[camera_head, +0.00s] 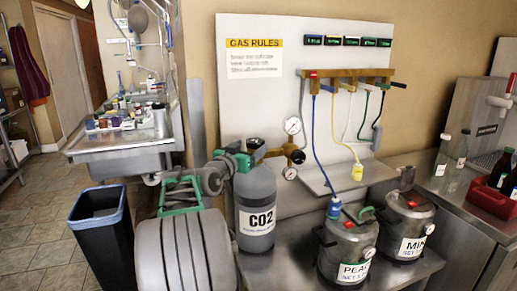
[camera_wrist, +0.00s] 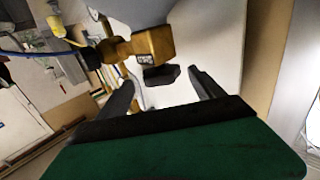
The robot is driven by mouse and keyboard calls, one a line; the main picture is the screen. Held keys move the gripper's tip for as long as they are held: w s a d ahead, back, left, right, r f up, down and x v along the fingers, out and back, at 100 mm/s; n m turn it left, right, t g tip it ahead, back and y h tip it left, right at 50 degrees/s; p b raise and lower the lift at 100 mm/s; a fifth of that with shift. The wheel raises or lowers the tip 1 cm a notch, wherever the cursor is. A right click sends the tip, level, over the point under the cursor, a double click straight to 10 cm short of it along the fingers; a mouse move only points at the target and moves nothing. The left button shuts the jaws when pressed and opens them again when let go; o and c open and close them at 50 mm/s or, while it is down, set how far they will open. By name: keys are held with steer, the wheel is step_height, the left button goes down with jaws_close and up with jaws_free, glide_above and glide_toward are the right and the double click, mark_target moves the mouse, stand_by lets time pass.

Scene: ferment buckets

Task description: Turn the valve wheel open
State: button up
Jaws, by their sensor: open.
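The valve wheel is a small black knob (camera_wrist: 160,75) on a brass valve body (camera_wrist: 152,46) in the wrist view. In the head view the dark knob (camera_head: 256,143) sits atop the grey CO2 cylinder (camera_head: 256,190). My gripper (camera_head: 248,157) is at the cylinder's top from the left, partly hiding the valve. In the wrist view my gripper (camera_wrist: 163,84) is open, one dark finger on each side of the wheel, with gaps showing. The wheel lies at about the fingertips; I see no contact.
A brass regulator (camera_head: 287,150) with two gauges is right of the cylinder. Metal kegs marked PEAC (camera_head: 347,250) and MIN (camera_head: 408,225) stand on the bench. Hoses hang from a wooden manifold (camera_head: 350,75). A black bin (camera_head: 100,235) stands at left.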

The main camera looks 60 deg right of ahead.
mark_target(259, 140)
steer(key=d+p, duration=0.1)
steer(key=d, duration=0.6)
steer(key=shift+d, duration=0.25)
steer(key=shift+c, duration=0.3)
steer(key=c, duration=1.3)
